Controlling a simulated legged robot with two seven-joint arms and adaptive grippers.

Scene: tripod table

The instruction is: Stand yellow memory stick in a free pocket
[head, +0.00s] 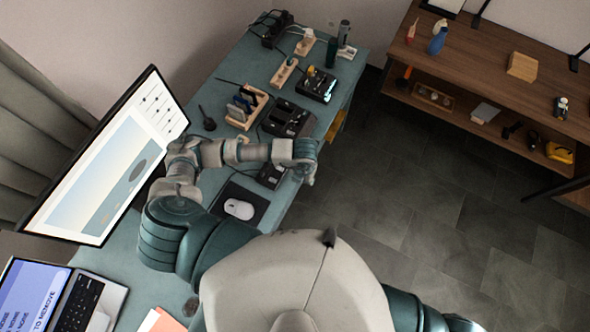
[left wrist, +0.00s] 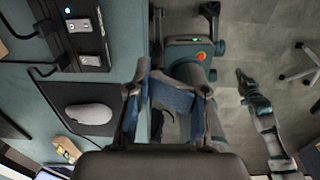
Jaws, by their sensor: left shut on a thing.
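The wooden holder (head: 257,97) stands on the teal table in the head view, with several dark and blue upright pieces in it. Which of its pockets are free is too small to tell. My left gripper (head: 308,172) is near the table's right edge, nearer to me than the holder and apart from it. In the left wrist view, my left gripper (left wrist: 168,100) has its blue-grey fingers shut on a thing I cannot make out. I cannot pick out the yellow memory stick for certain. My right gripper (left wrist: 243,76) hangs over the floor in that view, its jaws unclear.
A black device (head: 288,119) lies between the holder and my left gripper. Another black box (head: 316,84) and a narrow wooden block (head: 284,72) are farther back. A white mouse (head: 239,209) is on a dark pad. A monitor (head: 115,165) stands left. Floor lies right.

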